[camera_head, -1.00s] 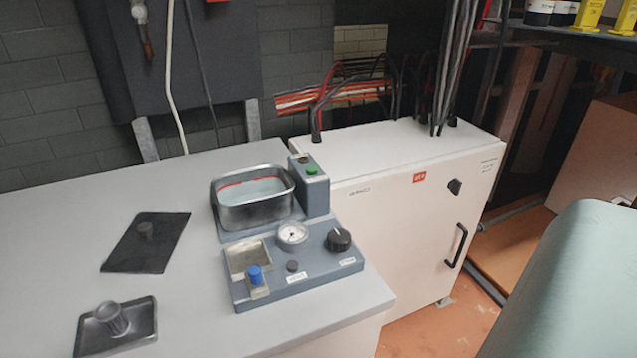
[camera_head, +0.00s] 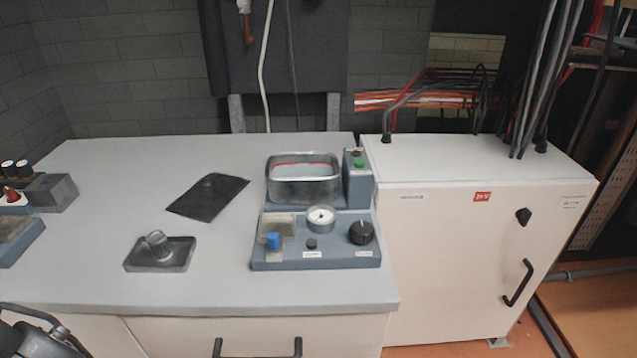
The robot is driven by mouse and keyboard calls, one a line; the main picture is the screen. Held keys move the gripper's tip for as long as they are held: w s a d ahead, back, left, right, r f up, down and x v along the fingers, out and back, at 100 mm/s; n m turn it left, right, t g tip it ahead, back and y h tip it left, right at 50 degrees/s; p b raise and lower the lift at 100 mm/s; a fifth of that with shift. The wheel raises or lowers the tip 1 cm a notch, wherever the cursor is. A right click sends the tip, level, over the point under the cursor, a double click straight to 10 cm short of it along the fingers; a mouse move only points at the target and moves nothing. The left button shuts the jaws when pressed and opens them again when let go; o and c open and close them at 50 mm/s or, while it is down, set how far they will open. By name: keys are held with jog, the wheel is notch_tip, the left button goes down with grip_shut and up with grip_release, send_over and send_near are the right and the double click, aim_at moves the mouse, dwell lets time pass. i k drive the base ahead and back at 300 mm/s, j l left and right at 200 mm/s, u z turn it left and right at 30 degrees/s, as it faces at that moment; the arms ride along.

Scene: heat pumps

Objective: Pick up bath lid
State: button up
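A flat dark plate with a small knob on top, which looks like the bath lid (camera_head: 190,203), lies on the grey worktop, left of the bath. The bath (camera_head: 303,193) is an open metal basin with pale liquid and a red line inside, set in a blue-grey unit. My gripper (camera_head: 42,330) shows partly at the lower left corner, in front of the worktop's front edge and well apart from the lid. It is cut off by the picture's edge, and its finger opening cannot be made out.
A dark tray (camera_head: 130,262) with a metal cup stands in front of the lid. The control panel (camera_head: 316,262) with gauge and knobs lies right of it. Another device (camera_head: 52,190) is at the far left. A white cabinet (camera_head: 450,250) stands right. Worktop left of the lid is clear.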

aim_at(208, 198)
jog(key=u, duration=1.3)
jog(key=l+u, duration=0.15)
jog(key=l, duration=0.2)
jog(key=k+l+u, duration=0.15)
jog(key=l, duration=0.15)
jog(key=k+l+u, duration=0.15)
jog(key=l, duration=0.2)
jog(key=k+l, duration=0.1)
jog(key=l, duration=0.3)
